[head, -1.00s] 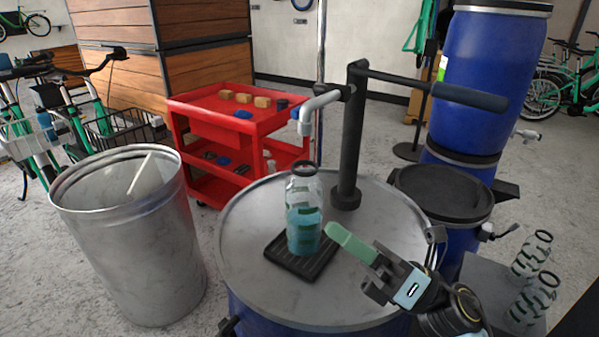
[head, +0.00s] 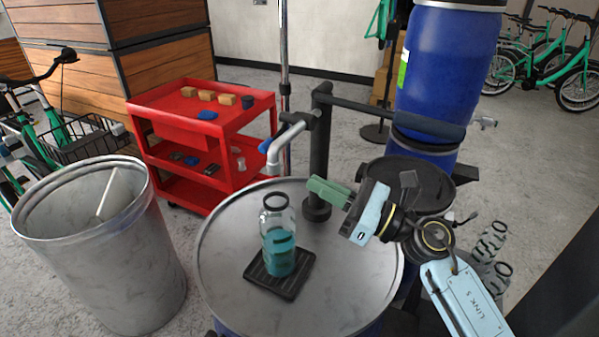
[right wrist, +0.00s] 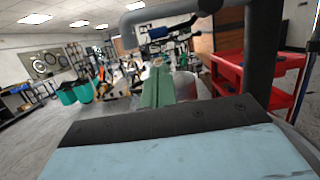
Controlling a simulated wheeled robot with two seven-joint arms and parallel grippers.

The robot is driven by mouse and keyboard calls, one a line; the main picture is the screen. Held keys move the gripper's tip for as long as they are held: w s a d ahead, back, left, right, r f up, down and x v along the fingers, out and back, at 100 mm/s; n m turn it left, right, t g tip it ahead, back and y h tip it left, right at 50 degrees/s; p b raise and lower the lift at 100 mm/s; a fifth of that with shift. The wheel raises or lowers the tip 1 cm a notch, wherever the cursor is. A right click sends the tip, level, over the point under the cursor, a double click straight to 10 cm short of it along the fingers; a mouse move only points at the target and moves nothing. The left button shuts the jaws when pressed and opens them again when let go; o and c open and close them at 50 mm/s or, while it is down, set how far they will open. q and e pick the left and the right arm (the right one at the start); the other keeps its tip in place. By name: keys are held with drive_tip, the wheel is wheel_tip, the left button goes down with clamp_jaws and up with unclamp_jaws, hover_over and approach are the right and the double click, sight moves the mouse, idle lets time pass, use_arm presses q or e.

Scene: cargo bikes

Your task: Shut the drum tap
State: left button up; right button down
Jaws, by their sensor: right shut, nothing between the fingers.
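The drum tap is a grey bent spout (head: 284,146) with a small blue handle (head: 265,146), on the black pump post (head: 320,150) that stands on the drum's grey lid (head: 350,262). The spout (right wrist: 160,12) and blue handle (right wrist: 158,32) also show at the top of the right wrist view. A clear bottle (head: 278,240) with blue-green liquid stands upright on a black tray (head: 290,284) on the lid. My right gripper (head: 314,185) is shut and empty, its green fingers pointing left near the post, below and right of the tap, apart from the handle. My left gripper is out of view.
The pump's long dark lever (head: 400,118) reaches right above my right gripper. A tall blue drum (head: 450,75) and a round black lid (head: 405,182) stand behind it. A metal bin (head: 95,255) is at left, a red cart (head: 185,125) behind.

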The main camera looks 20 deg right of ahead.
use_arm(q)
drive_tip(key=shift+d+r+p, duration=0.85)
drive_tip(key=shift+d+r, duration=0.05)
use_arm(e)
drive_tip(key=x, duration=0.9)
drive_tip(key=shift+w+a, duration=0.1)
drive_tip(key=m+p, duration=0.1)
drive_tip(key=r+m+p, duration=0.1)
drive_tip(key=p, duration=0.1)
drive_tip(key=r+m+p, duration=0.1)
drive_tip(key=p, duration=0.1)
drive_tip(key=shift+s+a+r+t+h, duration=0.15)
drive_tip(key=shift+s+a+t+h, duration=0.15)
drive_tip(key=shift+s+a+h, duration=0.1)
drive_tip(key=shift+m+p, duration=0.3)
drive_tip(key=shift+p, duration=0.1)
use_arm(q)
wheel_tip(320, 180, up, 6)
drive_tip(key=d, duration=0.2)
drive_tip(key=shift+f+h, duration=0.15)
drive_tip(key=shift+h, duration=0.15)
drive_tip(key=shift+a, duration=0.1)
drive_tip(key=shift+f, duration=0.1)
use_arm(e)
drive_tip(key=shift+d, duration=0.15)
